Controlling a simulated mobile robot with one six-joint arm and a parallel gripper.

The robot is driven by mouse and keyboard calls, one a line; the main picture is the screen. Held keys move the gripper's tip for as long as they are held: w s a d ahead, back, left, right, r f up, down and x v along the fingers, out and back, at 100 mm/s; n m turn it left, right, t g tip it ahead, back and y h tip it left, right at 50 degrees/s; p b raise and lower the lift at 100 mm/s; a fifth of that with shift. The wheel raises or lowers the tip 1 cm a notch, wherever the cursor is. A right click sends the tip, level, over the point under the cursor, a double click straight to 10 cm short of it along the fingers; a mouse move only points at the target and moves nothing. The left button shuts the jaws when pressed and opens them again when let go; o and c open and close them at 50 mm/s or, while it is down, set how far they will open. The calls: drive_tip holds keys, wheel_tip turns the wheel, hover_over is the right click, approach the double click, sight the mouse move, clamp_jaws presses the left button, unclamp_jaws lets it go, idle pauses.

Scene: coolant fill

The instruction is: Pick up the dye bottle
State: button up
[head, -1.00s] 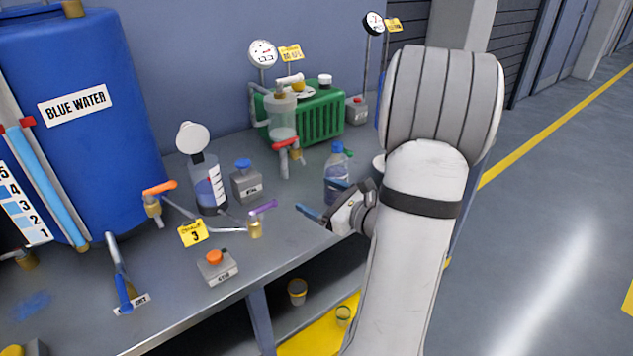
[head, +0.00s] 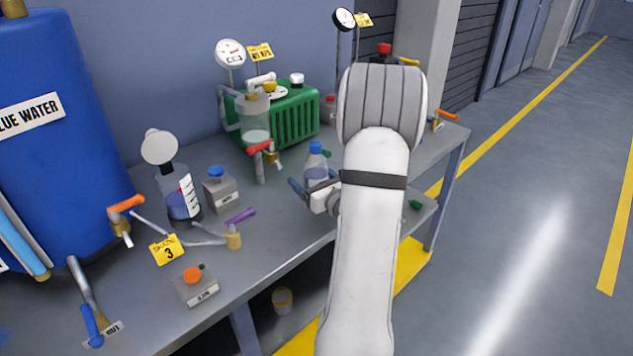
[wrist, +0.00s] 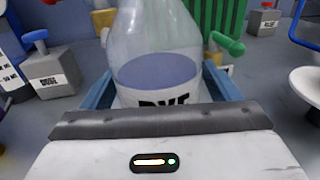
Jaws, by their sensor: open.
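The dye bottle (head: 316,166) is clear with a blue cap and stands upright on the grey workbench. In the wrist view the bottle (wrist: 157,50) fills the middle, with bluish liquid inside and a partly hidden label reading "DYE". My gripper (head: 308,188) is open at the bottle's near side. In the wrist view its two blue fingers (wrist: 158,88) lie on the left and right of the bottle. I cannot tell whether they touch it. My own arm hides part of the bench to the right of the bottle.
A green ribbed unit (head: 293,116) stands behind the bottle. A glass vessel with a red-handled valve (head: 260,150) and a grey box with a blue knob (head: 219,190) stand to its left. A large blue tank (head: 60,150) is far left. Open floor lies right.

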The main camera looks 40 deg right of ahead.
sight(311, 145)
drive_tip(key=shift+c, duration=0.5)
drive_tip(key=c, duration=1.3)
wheel_tip(311, 145, up, 10)
drive_tip(key=shift+r+p, duration=0.1)
drive_tip(key=shift+p, duration=0.45)
